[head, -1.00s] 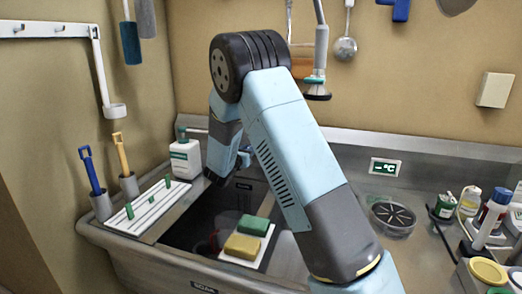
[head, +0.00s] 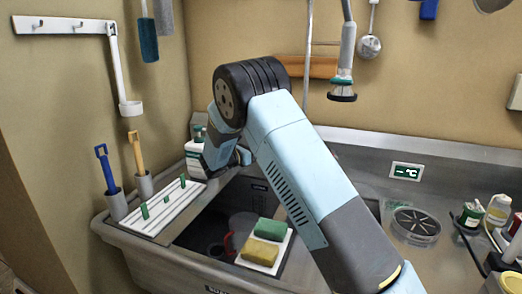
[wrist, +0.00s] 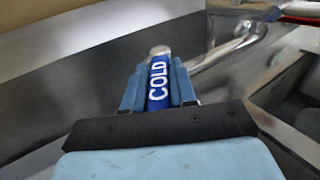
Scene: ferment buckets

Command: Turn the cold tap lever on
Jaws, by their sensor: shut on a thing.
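The cold tap lever (wrist: 158,84) is blue with white "COLD" lettering and a pale rounded tip. In the wrist view it lies between the two blue fingers of my gripper (wrist: 159,88), which are shut on it. A shiny metal tap pipe (wrist: 225,50) curves away to the right of it. In the head view my arm reaches over the sink's back left, and the lever is hidden there behind my arm.
The sink basin (head: 190,262) holds a white tray with a green sponge (head: 269,229) and a yellow sponge (head: 262,253). A white bottle (head: 195,160) stands close beside my wrist. A hanging spray head (head: 343,85) is behind my arm. Jars crowd the right.

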